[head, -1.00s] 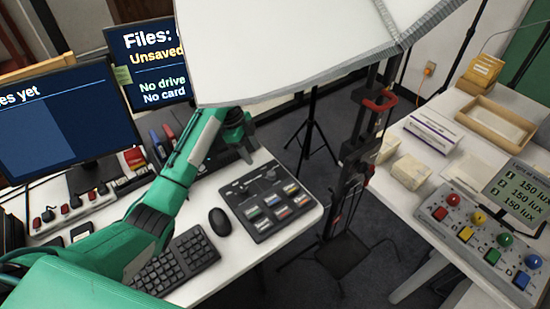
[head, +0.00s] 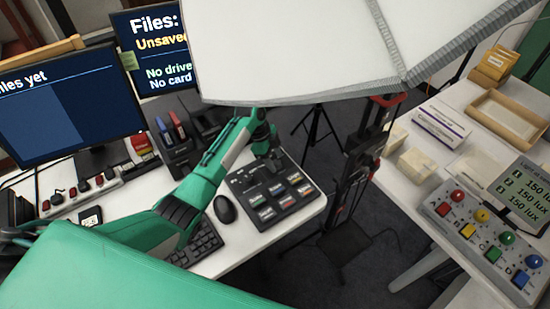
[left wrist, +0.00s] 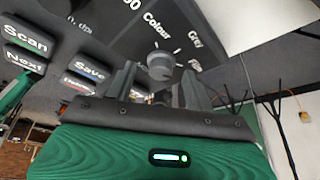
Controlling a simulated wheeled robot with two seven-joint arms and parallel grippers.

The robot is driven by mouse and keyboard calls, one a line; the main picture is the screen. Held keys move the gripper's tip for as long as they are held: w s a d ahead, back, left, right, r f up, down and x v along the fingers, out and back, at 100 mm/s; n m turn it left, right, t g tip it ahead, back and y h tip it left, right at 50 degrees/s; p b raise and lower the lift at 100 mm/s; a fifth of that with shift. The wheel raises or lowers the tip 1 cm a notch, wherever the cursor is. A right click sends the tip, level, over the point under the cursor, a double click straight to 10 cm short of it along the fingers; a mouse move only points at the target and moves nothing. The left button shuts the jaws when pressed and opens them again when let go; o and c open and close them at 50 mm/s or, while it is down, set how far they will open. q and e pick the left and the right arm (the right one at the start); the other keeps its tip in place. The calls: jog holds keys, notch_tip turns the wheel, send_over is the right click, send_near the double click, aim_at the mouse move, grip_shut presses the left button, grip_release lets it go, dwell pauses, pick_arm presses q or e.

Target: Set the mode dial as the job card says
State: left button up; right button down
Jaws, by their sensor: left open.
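The grey control panel (head: 237,184) lies on the left desk, with several labelled buttons on its near side. In the left wrist view the mode dial (left wrist: 160,62) is a round grey knob with printed labels around it, "Colour" and "Grey" among them. Its exact pointer setting is too small to tell. My left gripper (head: 273,161) is over the panel's far part, fingers down. In the left wrist view the open left gripper (left wrist: 158,78) has a finger to each side of the dial; I cannot tell whether they touch it. My right gripper is not in view. I cannot identify a job card.
The mouse (head: 225,208) and keyboard (head: 200,243) are left of the panel. A large white light hood (head: 300,50) hangs above and beyond the gripper. Monitors (head: 70,105) stand behind. A lamp control box (head: 470,232) is on the right table.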

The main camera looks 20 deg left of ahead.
pick_arm(q)
jog(key=shift+d+f, duration=0.1)
jog(key=shift+f, duration=0.3)
jog(key=shift+c, duration=0.4)
jog(key=c, duration=0.9)
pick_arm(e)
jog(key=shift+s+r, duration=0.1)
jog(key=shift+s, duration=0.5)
